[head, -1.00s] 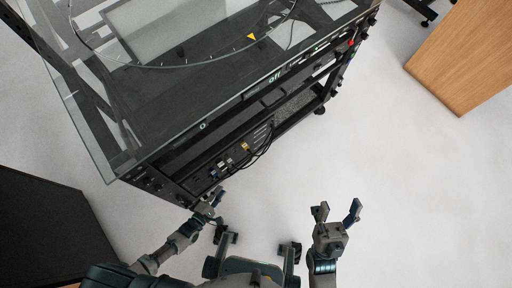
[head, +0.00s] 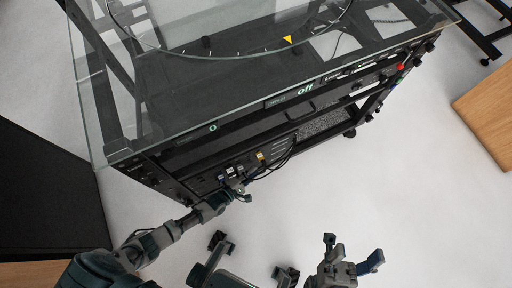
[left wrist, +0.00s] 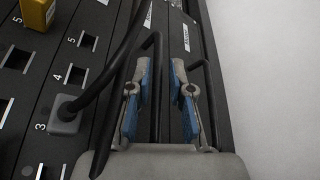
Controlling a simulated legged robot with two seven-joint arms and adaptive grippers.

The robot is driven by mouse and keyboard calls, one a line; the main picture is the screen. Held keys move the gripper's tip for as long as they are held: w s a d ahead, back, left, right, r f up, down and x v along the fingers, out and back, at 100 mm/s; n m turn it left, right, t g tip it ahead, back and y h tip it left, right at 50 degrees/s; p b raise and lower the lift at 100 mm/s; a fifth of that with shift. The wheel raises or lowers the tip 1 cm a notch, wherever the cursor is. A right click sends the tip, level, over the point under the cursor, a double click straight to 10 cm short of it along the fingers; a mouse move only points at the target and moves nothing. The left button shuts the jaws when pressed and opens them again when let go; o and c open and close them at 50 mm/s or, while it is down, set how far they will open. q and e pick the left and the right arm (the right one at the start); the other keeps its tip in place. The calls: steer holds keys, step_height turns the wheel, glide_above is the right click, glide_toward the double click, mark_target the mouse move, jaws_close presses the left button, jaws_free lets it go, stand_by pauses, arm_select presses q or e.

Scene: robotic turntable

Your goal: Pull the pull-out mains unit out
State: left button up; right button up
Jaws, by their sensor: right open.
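The pull-out mains unit (head: 205,184) is the dark socket panel low in the black rack under the glass-topped table. In the left wrist view its panel (left wrist: 108,32) has numbered sockets, with a grey plug (left wrist: 64,113) in socket 3 and a yellow plug (left wrist: 39,12) near socket 5. My left gripper (head: 240,191) is at the front of the unit. In the left wrist view its blue-padded fingers (left wrist: 163,88) stand apart, with a thin black bar (left wrist: 157,60) between them. I cannot tell whether they touch it. My right gripper (head: 353,249) is open and empty over the floor.
Black cables (head: 285,158) hang from the unit's front. The glass top (head: 180,125) overhangs the rack. A dark cabinet (head: 45,200) stands at the left and a wooden piece (head: 490,110) at the right. The floor in front is clear.

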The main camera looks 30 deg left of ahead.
arm_select(q)
steer(key=shift+w, duration=0.5)
steer(key=shift+c, duration=0.3)
jaws_close()
steer(key=shift+s+d, duration=0.1)
steer(key=shift+d, duration=0.05)
